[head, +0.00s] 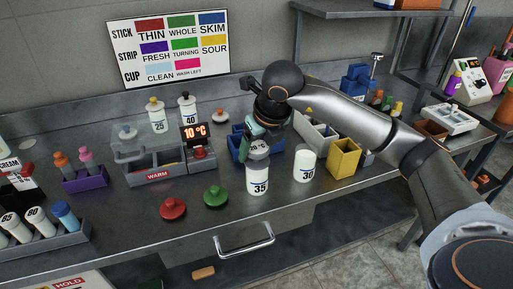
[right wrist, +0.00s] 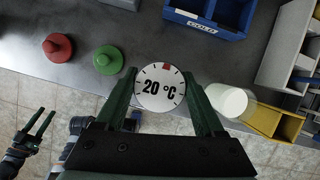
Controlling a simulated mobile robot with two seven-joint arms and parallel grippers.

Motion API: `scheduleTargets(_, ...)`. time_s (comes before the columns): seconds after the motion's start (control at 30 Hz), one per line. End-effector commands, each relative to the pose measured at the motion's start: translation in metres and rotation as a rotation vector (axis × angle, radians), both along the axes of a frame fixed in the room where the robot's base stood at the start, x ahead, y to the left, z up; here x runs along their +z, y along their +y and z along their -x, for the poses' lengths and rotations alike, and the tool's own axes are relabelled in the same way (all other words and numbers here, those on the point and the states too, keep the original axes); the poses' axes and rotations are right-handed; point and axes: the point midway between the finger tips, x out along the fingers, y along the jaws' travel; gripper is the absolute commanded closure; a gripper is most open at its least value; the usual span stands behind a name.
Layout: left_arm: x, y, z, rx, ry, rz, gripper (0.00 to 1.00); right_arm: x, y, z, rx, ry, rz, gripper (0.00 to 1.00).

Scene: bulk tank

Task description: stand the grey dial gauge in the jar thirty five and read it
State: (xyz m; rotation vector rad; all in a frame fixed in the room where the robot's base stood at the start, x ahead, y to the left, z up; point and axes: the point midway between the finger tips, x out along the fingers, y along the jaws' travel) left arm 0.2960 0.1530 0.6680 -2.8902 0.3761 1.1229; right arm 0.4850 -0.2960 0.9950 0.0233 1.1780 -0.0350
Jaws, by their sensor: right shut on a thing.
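The white jar thirty five (head: 258,182) stands upright near the front of the steel counter. My right gripper (head: 262,134) is directly above it, shut on the grey dial gauge (head: 258,149). The dial is at the jar's mouth; I cannot tell how far its stem is inside. In the right wrist view the round white dial (right wrist: 160,87) sits between the green fingers of my right gripper (right wrist: 163,98), reads 20 °C and has a red mark at its top. My left gripper (right wrist: 38,125) shows empty and open at the lower left of that view.
White jar thirty (head: 305,165) stands close right of jar thirty five, with a yellow bin (head: 343,158) beyond. A red lid (head: 173,208) and green lid (head: 215,196) lie left. The WARM bath (head: 160,172) has a 10 °C display (head: 195,133). A blue bin (head: 240,147) is behind.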

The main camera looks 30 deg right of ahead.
Motion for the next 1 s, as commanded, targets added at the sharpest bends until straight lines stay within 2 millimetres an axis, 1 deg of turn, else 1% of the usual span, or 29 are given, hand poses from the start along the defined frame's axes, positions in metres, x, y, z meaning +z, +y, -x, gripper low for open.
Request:
scheduleTargets(0.03,0.0,0.0,0.0,0.0,-0.001,-0.001,0.5,0.0,0.0,0.0,0.0,0.0,0.0,0.86)
scheduleTargets(0.07,0.0,0.001,0.0,0.0,-0.001,-0.001,0.5,0.0,0.0,0.0,0.0,0.0,0.0,0.28)
scheduleTargets(0.3,0.0,0.002,0.0,0.001,-0.002,-0.003,0.5,0.0,0.0,0.0,0.0,0.0,0.0,0.01)
scheduleTargets(0.33,0.0,0.002,0.0,0.001,-0.002,-0.003,0.5,0.0,0.0,0.0,0.0,0.0,0.0,0.0)
scheduleTargets(0.53,-0.001,0.002,0.001,0.001,0.001,-0.003,0.5,0.0,0.0,0.0,0.0,0.001,0.0,0.0)
scheduleTargets(0.67,-0.002,0.002,0.004,0.002,0.007,-0.004,0.5,0.007,0.0,0.002,0.0,-0.001,0.001,0.0)
scheduleTargets(0.77,-0.003,0.003,0.005,0.003,0.01,-0.004,0.5,0.021,0.0,0.007,0.0,-0.004,0.0,0.0)
scheduleTargets(1.0,-0.001,0.003,0.006,0.004,0.01,-0.005,0.5,0.07,0.001,0.027,0.001,-0.006,0.0,0.0)
